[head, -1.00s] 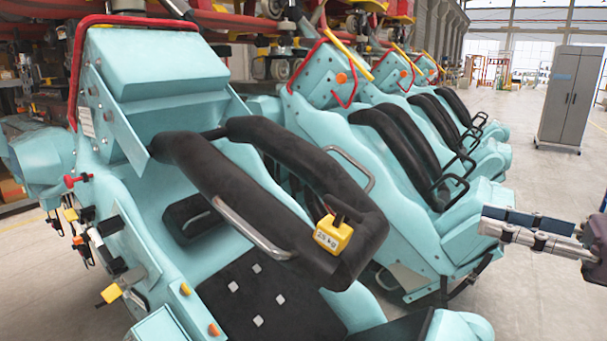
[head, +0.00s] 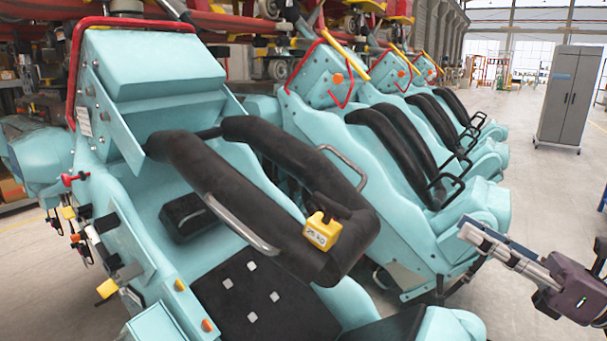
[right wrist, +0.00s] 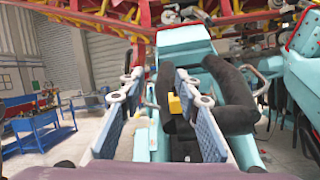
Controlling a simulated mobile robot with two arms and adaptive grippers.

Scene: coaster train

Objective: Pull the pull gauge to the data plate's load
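A yellow block (head: 322,231) marked with what reads as "25 kg" sits at the near end of the black padded restraint (head: 290,165) on the front seat. It appears to be the pull gauge, with a small dark part on top. It also shows small in the right wrist view (right wrist: 174,104), between my fingers but well beyond them. My right gripper (head: 472,236) is to the right of the seat, apart from the gauge and touching nothing. In the right wrist view my right gripper (right wrist: 160,88) is open and empty. My left gripper is out of view. A pale plate (head: 83,122) is on the seat's side, its text unreadable.
A metal grab bar (head: 240,228) runs along the restraint's side. More turquoise seats (head: 400,140) stand behind to the right. A grey cabinet (head: 570,97) stands on open floor at the back right. A blue workbench (right wrist: 38,130) is at the left in the right wrist view.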

